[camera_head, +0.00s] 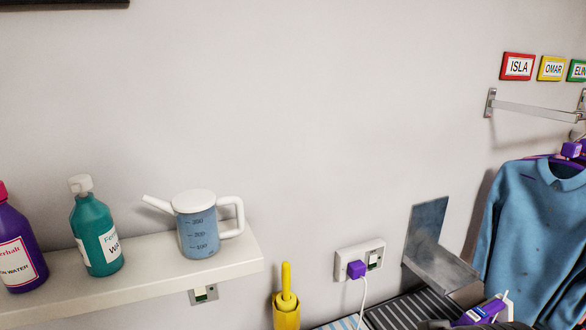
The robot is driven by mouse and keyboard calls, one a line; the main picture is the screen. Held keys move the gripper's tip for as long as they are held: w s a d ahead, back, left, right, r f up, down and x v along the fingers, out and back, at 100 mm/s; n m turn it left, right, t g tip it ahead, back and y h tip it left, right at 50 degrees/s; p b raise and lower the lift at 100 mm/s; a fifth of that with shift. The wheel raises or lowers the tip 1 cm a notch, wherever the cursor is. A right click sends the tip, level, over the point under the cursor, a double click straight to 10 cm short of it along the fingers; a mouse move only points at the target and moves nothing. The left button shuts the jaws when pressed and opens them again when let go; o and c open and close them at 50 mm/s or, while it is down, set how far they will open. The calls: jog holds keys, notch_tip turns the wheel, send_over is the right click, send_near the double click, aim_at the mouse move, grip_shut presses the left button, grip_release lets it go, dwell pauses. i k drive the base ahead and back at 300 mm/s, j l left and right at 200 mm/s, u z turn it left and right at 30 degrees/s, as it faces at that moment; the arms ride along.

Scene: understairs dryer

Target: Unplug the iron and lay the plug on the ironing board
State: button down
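A purple plug (357,269) sits in the left part of a white double wall socket (360,258). A white cord (365,297) hangs from the plug and runs down behind the surface edge. A purple and white thing (485,309), which looks like the iron, is partly visible at the bottom right. A blue and white striped surface (342,323), which may be the ironing board, shows only as a sliver at the bottom edge. Dark shapes at the bottom edge are too cut off to make out. My gripper cannot be made out in this view.
A yellow holder (286,312) stands left of the socket. A metal bracket (428,240) and a hanging blue sweater (535,225) are at right.

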aim_at(355, 269)
jog(key=k+u, duration=0.15)
jog(key=u, duration=0.25)
jog(key=k+u, duration=0.2)
jog(key=u, duration=0.15)
jog(key=k+u, duration=0.15)
jog(key=u, duration=0.25)
